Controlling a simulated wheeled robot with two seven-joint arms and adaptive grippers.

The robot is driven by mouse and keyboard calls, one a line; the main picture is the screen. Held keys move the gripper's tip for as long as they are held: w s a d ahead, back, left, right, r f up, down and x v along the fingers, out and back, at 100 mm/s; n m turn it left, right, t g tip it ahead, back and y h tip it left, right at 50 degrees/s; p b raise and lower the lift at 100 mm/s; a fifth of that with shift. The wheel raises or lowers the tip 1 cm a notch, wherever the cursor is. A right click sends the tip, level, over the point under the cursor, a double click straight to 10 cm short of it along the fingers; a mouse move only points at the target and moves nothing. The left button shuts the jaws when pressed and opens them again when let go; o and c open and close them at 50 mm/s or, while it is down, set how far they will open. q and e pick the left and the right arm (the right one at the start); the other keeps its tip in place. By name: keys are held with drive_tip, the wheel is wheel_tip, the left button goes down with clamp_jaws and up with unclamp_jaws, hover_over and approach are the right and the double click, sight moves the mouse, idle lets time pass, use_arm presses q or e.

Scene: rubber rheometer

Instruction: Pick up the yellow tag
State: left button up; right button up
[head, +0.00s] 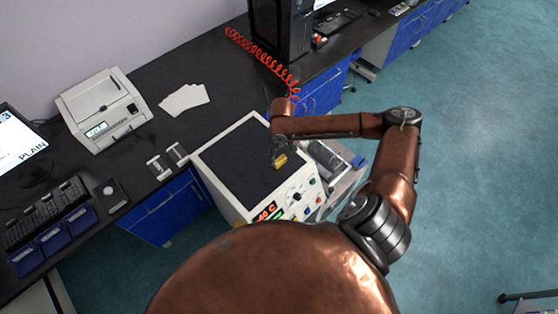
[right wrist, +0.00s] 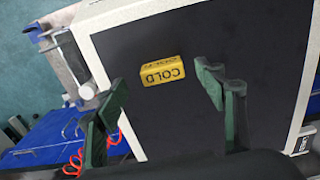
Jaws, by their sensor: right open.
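The yellow tag (head: 281,160) lies on the dark top of the white heated box (head: 228,205), near its right edge. In the right wrist view the tag (right wrist: 162,71) reads "COLD" upside down and lies flat on the black surface (right wrist: 200,130). My right gripper (head: 279,150) is above the box top, close to the tag. In the right wrist view its two fingers (right wrist: 163,90) are spread apart, with the tag beyond and between them. Nothing is held. My left gripper does not show.
The box's front has knobs and a red display (head: 266,212). A printer-like device (head: 103,108), white cards (head: 184,98) and a keyboard (head: 45,213) are on the black bench. A red coiled hose (head: 262,58) runs behind my right arm. A metal cart (head: 340,172) stands right of the box.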

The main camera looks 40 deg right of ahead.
sight(280, 159)
drive_tip(key=f, duration=0.3)
drive_tip(key=shift+w, duration=0.3)
drive_tip(key=shift+a+f, duration=0.1)
drive_tip(key=shift+f, duration=0.55)
drive_tip(key=c, duration=0.7)
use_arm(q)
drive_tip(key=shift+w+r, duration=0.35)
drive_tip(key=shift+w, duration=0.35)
use_arm(e)
drive_tip(key=c, duration=0.3)
